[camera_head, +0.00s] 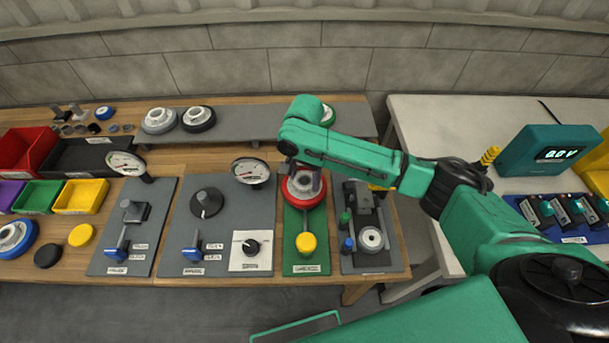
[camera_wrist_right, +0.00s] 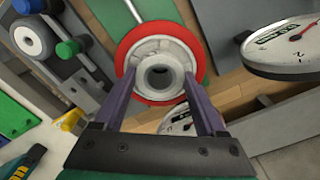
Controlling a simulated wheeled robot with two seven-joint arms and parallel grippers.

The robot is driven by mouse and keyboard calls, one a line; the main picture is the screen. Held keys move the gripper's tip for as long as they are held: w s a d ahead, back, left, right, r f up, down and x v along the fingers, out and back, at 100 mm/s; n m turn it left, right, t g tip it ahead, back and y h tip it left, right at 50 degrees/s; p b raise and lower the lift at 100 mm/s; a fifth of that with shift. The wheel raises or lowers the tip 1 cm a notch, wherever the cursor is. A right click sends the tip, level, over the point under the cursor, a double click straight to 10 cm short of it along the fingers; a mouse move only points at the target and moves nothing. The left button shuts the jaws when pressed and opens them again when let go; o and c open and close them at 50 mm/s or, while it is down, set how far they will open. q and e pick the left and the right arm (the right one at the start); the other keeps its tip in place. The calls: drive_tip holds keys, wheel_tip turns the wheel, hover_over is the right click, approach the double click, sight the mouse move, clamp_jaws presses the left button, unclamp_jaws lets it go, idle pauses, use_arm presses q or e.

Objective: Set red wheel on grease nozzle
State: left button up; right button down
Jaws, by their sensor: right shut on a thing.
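My right gripper (camera_head: 304,172) is shut on the red wheel (camera_head: 304,197), with its fingers pointing down over the upper end of the green panel (camera_head: 318,256). In the right wrist view the wheel's red rim (camera_wrist_right: 130,45) surrounds a pale hub, and the two dark purple fingers (camera_wrist_right: 161,98) grip at the hub's sides. The green panel carries a yellow knob (camera_head: 306,243) and a label that seems to read grease. I cannot make out a separate grease nozzle; the wheel and gripper cover that part of the panel. Whether the wheel touches the panel is unclear. My left gripper is out of view.
A dial gauge (camera_head: 250,171) stands close left of the wheel. A grey fixture panel (camera_head: 385,258) lies close on the right. Behind is a raised grey shelf (camera_head: 240,118) with spare wheels. Coloured bins (camera_head: 82,196) stand at left, and a white table (camera_head: 430,115) at right.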

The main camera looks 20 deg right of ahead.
drive_tip(key=shift+f, duration=0.55)
drive_tip(key=shift+f, duration=0.15)
idle(0.5)
drive_tip(key=shift+f, duration=0.9)
unclamp_jaws()
drive_tip(key=shift+s, duration=0.1)
wheel_tip(320, 180, up, 15)
drive_tip(key=shift+f+b, duration=0.2)
drive_tip(key=shift+b, duration=0.25)
